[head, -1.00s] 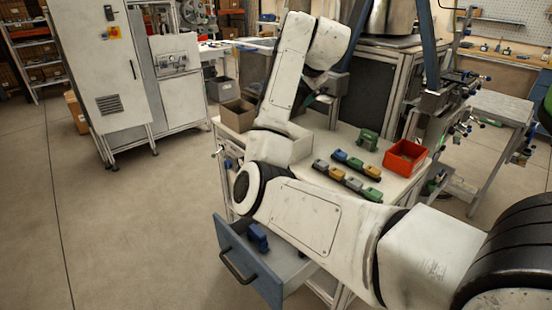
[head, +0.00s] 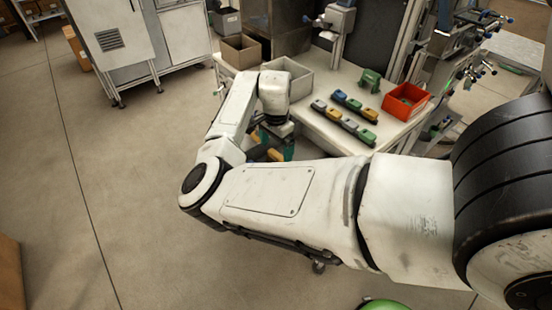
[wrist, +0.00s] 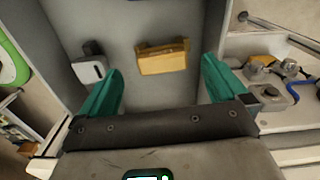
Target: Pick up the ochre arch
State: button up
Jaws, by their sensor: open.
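In the wrist view the ochre arch (wrist: 162,57) lies on the grey floor of a drawer-like space (wrist: 130,25), seen between and beyond my fingertips. My gripper (wrist: 160,68) is open, with one teal finger to each side of the arch. Nothing is held, and a gap shows between each finger and the arch. In the head view my gripper (head: 272,146) is low at the front of the workbench, partly hidden behind my arm. Small yellow patches show near it, but I cannot tell there which is the arch.
A grey-white piece (wrist: 90,68) lies left of the arch in the wrist view. On the workbench are rows of coloured blocks, a green arch (head: 370,80), a red bin (head: 407,100), a grey bin (head: 288,78) and a cardboard box (head: 240,50).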

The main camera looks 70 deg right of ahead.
aim_at(276, 154)
jog(key=shift+d+f+p, duration=0.2)
jog(key=shift+f+p, duration=0.2)
jog(key=shift+f, duration=2.45)
jog(key=c, duration=1.1)
jog(key=shift+r, duration=0.1)
